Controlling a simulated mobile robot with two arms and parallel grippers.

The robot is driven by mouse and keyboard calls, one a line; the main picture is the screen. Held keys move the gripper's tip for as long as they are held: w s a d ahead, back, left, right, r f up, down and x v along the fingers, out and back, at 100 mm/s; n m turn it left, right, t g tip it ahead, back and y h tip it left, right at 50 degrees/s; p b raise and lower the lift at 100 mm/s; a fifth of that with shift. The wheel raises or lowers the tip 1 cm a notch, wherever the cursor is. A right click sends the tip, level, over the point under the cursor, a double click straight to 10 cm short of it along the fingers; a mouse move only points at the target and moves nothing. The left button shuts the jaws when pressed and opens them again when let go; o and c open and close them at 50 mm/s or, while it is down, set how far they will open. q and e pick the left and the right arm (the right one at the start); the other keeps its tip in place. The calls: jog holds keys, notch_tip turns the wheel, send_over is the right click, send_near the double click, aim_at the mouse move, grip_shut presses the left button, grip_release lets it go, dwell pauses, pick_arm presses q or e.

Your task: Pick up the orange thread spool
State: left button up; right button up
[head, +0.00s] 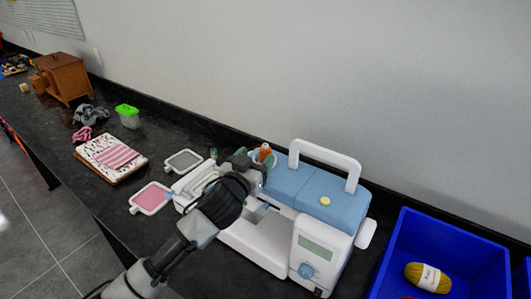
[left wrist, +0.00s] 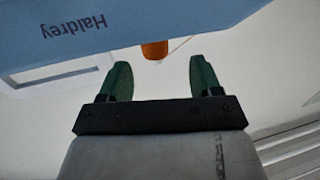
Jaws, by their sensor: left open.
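The orange thread spool (head: 265,152) stands behind the left end of a white and blue sewing machine (head: 345,203) in the head view. In the left wrist view the spool (left wrist: 154,50) is an orange piece, partly hidden by the machine's blue top (left wrist: 110,28). My left gripper (head: 247,164) is close to the spool, over the machine's left end. In the left wrist view its two green fingers (left wrist: 161,70) are spread apart with nothing between them. The spool lies just beyond the fingertips, roughly centred. My right gripper is in neither view.
A blue bin (head: 395,258) with a yellow yarn ball (head: 428,277) stands at right. Two hand mirror-like frames, one pink (head: 152,198), one grey (head: 184,161), lie left of the machine. The wall rises behind.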

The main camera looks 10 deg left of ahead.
aim_at(263, 153)
pick_arm(q)
jog(key=shift+w+d+r, duration=0.15)
jog(key=shift+w, duration=0.15)
jog(key=w+p, duration=0.1)
jog(key=w, duration=0.1)
jog(key=w+d+p, duration=0.1)
jog(key=w, duration=0.1)
jog(key=shift+d, duration=0.1)
jog(key=shift+w+f, duration=0.2)
jog(key=shift+s, duration=0.1)
jog(key=c, duration=1)
